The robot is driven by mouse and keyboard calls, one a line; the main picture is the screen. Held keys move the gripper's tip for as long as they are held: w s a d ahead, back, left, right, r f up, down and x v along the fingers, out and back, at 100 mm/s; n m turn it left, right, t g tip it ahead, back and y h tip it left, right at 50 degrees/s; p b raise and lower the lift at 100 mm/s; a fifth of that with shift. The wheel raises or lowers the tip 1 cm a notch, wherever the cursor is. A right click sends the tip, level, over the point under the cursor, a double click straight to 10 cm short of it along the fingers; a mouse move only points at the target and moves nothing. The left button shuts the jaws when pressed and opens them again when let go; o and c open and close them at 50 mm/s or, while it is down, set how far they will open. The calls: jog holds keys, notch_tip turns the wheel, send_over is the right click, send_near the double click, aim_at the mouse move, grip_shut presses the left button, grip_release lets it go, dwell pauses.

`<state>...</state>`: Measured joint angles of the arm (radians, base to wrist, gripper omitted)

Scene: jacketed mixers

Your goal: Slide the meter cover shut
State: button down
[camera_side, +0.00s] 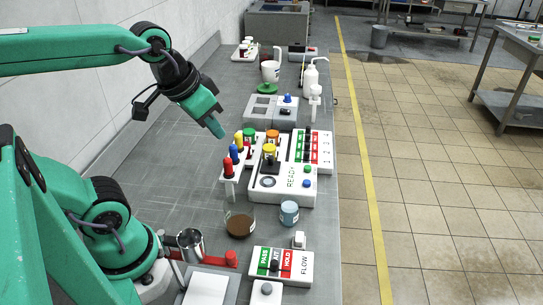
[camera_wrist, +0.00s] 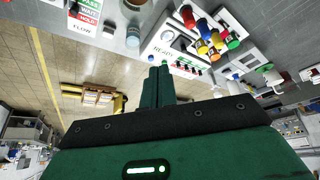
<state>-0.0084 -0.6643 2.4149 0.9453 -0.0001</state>
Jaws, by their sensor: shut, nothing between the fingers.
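A light grey box (camera_side: 257,120) lies flat on the bench beyond the white READY unit. It has grey panels (camera_side: 262,107) on its left part and a small dark piece with a blue knob (camera_side: 287,98) on its right; it may be the meter, but I cannot tell which part is its cover. My gripper (camera_side: 218,132) is shut and empty, raised above the bench to the left of the READY unit. In the wrist view its fingers (camera_wrist: 158,78) are together, with nothing between them.
The READY unit (camera_side: 300,190) carries colored-capped vials, with a rack of red, blue and yellow-topped vials (camera_side: 232,170) at its left. A brown-filled beaker (camera_side: 240,224), a blue cup (camera_side: 289,212) and the FLOW panel (camera_side: 292,266) stand nearer. The bench's left strip (camera_side: 170,165) is clear.

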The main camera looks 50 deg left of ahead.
jog(key=w+a+r+g, duration=0.1)
jog(key=w+r+g, duration=0.15)
jog(key=w, duration=0.55)
jog(key=n+g, duration=0.1)
jog(key=g, duration=0.4)
send_over(275, 162)
jog(key=w+d, duration=0.1)
jog(key=w, duration=0.3)
jog(key=w+x, duration=0.1)
jog(key=x, duration=0.3)
jog(key=w+a+f+g, duration=0.2)
jog(key=w+f, duration=0.3)
jog(key=f, duration=0.3)
jog(key=shift+a+n+h, duration=0.3)
jog(key=shift+n, duration=0.1)
jog(key=shift+f, duration=0.25)
jog(key=x, duration=1)
jog(key=shift+s+d+r, duration=0.1)
jog(key=shift+s+d, duration=0.1)
jog(key=shift+s, duration=0.8)
jog(key=shift+s+d, duration=0.2)
jog(key=shift+s, duration=0.75)
